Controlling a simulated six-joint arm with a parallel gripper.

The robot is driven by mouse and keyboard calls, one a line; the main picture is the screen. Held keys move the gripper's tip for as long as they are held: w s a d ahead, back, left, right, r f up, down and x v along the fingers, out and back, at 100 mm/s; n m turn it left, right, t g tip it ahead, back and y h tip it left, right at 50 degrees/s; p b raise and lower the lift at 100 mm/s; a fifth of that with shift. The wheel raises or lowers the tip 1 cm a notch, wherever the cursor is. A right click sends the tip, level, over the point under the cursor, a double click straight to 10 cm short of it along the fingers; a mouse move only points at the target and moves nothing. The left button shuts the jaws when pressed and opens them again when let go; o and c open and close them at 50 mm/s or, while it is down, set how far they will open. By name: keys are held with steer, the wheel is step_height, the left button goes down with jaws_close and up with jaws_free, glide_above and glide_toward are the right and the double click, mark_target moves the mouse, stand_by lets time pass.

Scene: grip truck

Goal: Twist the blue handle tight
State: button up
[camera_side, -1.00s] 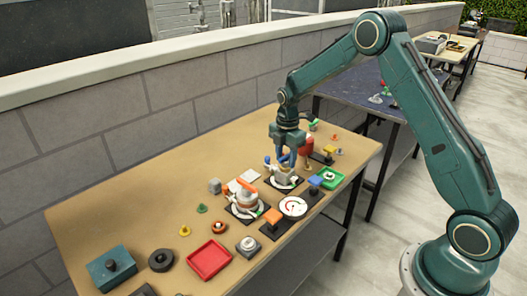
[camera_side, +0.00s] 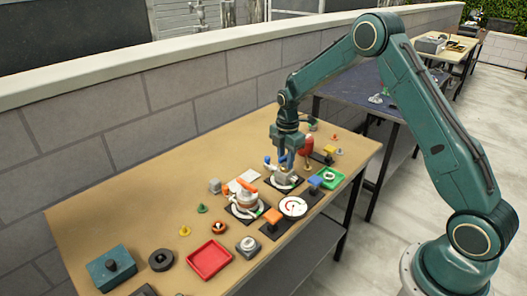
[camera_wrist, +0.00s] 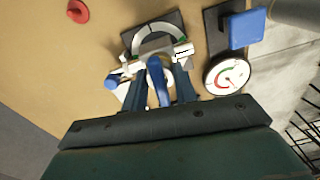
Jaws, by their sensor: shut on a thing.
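The blue handle (camera_wrist: 158,82) lies between the two fingers of my gripper (camera_wrist: 160,88) in the wrist view. My gripper (camera_side: 285,160) is shut on it, pointing down over the table. The handle belongs to a white round fitting (camera_side: 282,179) on a dark base, which also shows in the wrist view (camera_wrist: 153,40). A smaller blue knob (camera_wrist: 112,81) sticks out at the left side of this fitting. In the side view the fingers hide much of the handle.
A white dial gauge (camera_side: 293,207) and a blue block on a dark base (camera_side: 314,181) stand close by. A similar fitting with an orange handle (camera_side: 246,201) is to the left. A red tray (camera_side: 209,259) lies nearer the front. The table's back left is clear.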

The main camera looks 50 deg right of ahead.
steer(key=shift+m, duration=0.6)
